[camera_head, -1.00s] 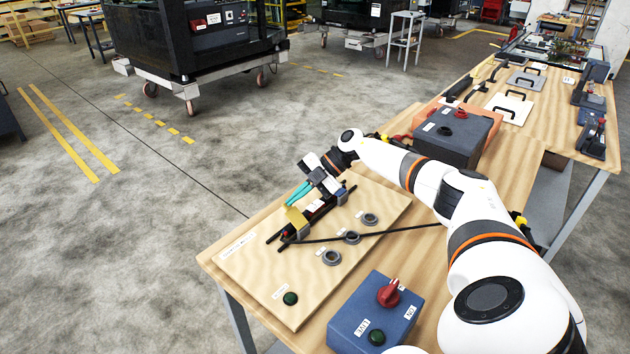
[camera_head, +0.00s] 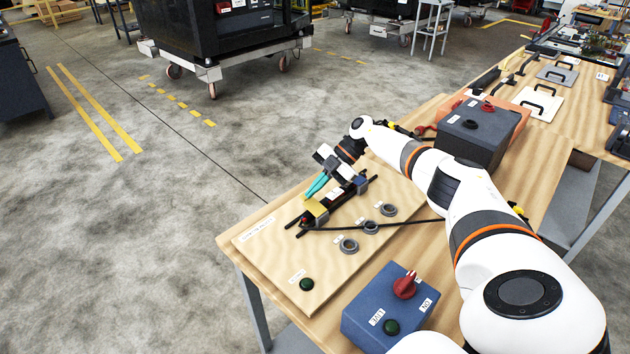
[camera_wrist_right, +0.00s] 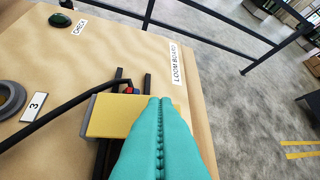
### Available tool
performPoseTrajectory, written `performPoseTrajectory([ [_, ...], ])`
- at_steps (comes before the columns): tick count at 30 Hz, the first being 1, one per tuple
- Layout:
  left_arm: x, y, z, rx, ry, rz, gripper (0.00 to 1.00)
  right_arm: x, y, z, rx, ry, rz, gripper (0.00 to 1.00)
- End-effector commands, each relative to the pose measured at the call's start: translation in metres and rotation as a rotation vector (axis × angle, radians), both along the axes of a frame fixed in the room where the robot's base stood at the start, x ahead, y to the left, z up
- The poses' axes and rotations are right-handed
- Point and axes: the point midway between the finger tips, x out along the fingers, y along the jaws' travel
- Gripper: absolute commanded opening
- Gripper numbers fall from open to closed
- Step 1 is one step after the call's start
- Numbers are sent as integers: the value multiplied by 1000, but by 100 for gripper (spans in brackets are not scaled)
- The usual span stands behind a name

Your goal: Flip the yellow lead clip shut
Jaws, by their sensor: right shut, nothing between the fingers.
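The yellow lead clip (camera_head: 317,208) is on the wooden loom board (camera_head: 262,256), over the black rails at the board's far side. Its yellow flap lies about flat over a grey block in the right wrist view (camera_wrist_right: 108,116). A black lead with a red end (camera_wrist_right: 129,90) runs beside it. My right gripper (camera_head: 309,196) has teal fingers pressed together, with nothing between them. In the right wrist view its fingertips (camera_wrist_right: 160,99) overlap the flap's right end; whether they touch it I cannot tell. My left gripper is not in view.
Grey rings (camera_head: 370,227) stand on the board near numbered labels, and a green CHECK button (camera_head: 307,284) is at its near corner. A blue box (camera_head: 388,313) with a red knob stands in front. A dark grey box (camera_head: 484,131) stands behind my right arm.

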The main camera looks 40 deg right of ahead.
Motion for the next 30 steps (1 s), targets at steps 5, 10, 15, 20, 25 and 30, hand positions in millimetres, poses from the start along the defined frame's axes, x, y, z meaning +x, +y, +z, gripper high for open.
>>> performPoseTrajectory([
  [5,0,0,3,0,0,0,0,-3,0,-1,0,-1,1,0],
  [10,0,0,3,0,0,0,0,-3,0,-1,0,-1,1,0],
  [15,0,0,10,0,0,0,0,-4,0,6,0,-1,1,0],
  [20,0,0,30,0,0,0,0,-6,-2,26,-1,-1,0,0],
  [25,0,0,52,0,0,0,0,-11,-4,47,-1,0,0,0],
  [30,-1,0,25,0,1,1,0,-12,-30,58,-2,-5,-3,0],
])
